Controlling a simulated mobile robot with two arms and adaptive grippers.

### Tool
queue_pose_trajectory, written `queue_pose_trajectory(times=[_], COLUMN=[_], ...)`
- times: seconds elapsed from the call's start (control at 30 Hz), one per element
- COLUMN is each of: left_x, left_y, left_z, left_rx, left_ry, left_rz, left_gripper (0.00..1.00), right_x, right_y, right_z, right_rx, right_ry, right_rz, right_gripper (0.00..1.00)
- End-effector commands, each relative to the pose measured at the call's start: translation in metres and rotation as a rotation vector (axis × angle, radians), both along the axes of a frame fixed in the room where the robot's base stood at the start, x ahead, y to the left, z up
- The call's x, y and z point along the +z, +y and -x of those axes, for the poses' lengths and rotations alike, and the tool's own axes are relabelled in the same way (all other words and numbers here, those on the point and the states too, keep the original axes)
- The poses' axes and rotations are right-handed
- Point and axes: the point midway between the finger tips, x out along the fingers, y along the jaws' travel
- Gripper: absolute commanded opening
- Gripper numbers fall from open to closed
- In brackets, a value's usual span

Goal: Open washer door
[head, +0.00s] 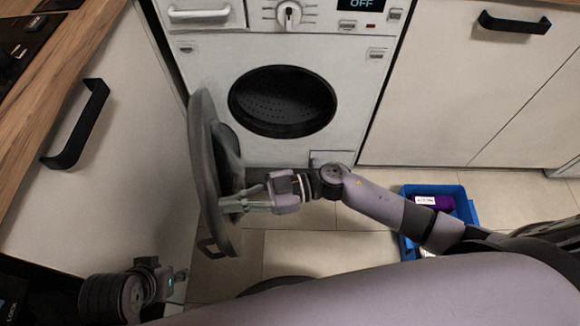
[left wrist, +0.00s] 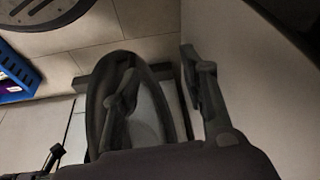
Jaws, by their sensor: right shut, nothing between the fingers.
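The washer (head: 350,98) is white, with a dark round opening (head: 283,101) that shows its drum. Its round grey door (head: 204,165) stands swung wide open to the left, close to the cabinet front. My right gripper (head: 232,202) is shut and empty, with its fingertips at the inner side of the door; I cannot tell whether they touch it. My left arm shows at the bottom left of the head view. In the left wrist view my left gripper (left wrist: 163,95) has its fingers apart, with a dark oval rim, likely the door (left wrist: 148,120), behind them.
A cabinet front with a black handle (head: 77,124) stands left of the door. A blue crate (head: 408,191) with a purple item sits on the tiled floor at right, beside my right arm. White cabinets (head: 450,90) stand right of the washer. Tiled floor lies bare below the washer.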

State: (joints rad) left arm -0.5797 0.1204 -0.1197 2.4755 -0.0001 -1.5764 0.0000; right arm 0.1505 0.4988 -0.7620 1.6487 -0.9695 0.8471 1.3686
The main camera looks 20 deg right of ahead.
Motion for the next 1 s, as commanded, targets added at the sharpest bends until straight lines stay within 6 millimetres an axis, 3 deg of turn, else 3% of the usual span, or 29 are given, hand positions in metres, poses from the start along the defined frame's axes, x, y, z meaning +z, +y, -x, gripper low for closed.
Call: queue_pose_trajectory(times=[0.3,0.5,0.73,1.0], left_x=[-0.063,-0.091,-0.109,-0.117], left_y=[-0.003,-0.004,-0.004,-0.005], left_z=[-0.014,-0.015,-0.014,-0.014], left_rx=[-0.005,-0.007,-0.009,-0.009], left_ry=[0.04,0.051,0.059,0.061], left_rz=[-0.001,-0.002,-0.002,-0.002], left_gripper=[0.4,0.4,0.4,0.4], right_x=[0.003,0.002,0.0,0.0], right_y=[0.037,0.056,0.071,0.077], right_z=[0.001,0.001,0.0,0.0], right_rx=[-0.058,-0.058,-0.057,-0.057], right_ry=[0.002,0.001,0.001,0.001], right_rz=[-0.001,-0.001,0.0,-0.001], right_gripper=[0.0,0.0,0.0,0.0])
